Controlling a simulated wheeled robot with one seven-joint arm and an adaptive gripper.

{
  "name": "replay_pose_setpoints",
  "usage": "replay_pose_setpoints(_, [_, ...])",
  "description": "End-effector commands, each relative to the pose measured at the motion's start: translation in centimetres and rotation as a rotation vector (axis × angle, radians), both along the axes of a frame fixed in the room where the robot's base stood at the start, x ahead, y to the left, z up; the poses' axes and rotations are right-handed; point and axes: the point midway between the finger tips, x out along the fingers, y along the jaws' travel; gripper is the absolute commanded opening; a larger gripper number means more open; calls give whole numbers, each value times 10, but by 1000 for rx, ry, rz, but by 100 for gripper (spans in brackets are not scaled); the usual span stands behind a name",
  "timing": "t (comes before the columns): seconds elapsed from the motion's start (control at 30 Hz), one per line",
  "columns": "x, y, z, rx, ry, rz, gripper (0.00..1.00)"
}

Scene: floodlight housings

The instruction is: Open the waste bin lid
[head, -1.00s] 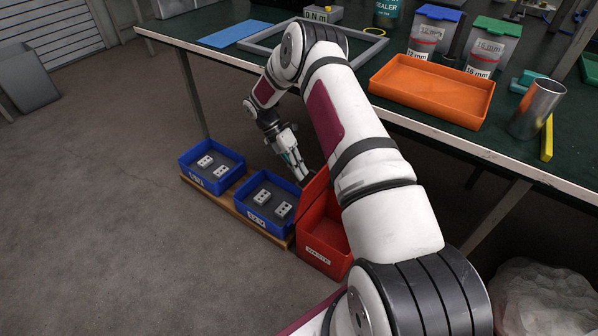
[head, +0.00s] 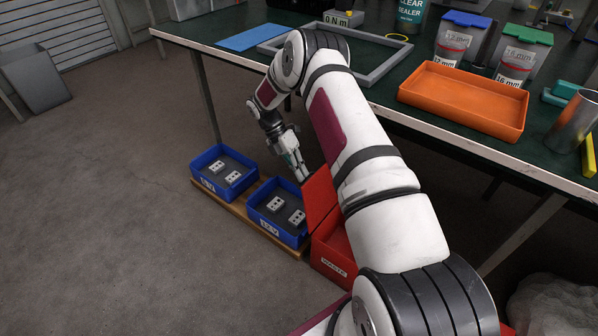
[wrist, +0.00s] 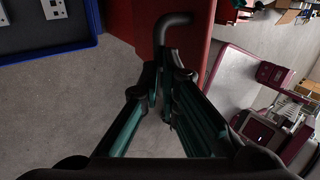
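The red waste bin (head: 333,262) stands on the floor beside the workbench, with a white label on its front. Its red lid (head: 320,198) is raised, standing steeply on the bin's far left side, and the bin's top is open. Part of the bin is hidden behind my arm. My gripper (head: 302,174) is at the raised lid's upper edge. In the wrist view, the dark bent lid handle (wrist: 172,24) runs from the red lid down between the fingertips of my gripper (wrist: 163,80). The fingers are nearly together and look closed on the handle.
Two blue trays with grey parts, the left one (head: 207,190) and the right one (head: 262,225), stand on a wooden board left of the bin. The workbench edge (head: 450,130) runs above my gripper. An orange tray (head: 425,96) lies on it.

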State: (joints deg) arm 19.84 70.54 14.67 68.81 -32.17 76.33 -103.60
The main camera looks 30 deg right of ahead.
Motion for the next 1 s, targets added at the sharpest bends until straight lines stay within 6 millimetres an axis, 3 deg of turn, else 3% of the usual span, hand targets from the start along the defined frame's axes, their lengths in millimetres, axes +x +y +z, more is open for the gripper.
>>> replay_pose_setpoints(0.03, [-14,-8,-20,-4,26,-7,0])
replay_pose_setpoints(0.07, [-14,-8,-20,-4,26,-7,0])
replay_pose_setpoints(0.1, [-14,-8,-20,-5,26,-7,11])
replay_pose_setpoints(0.2, [-14,-8,-19,-5,25,-7,30])
replay_pose_setpoints(0.4, [-14,-7,-19,-3,24,-5,43])
replay_pose_setpoints(0.57, [-13,-6,-19,-2,23,-4,42])
replay_pose_setpoints(0.63, [-12,-5,-18,-1,22,-4,30])
replay_pose_setpoints(1.0, [-9,-3,-13,1,18,-2,30])
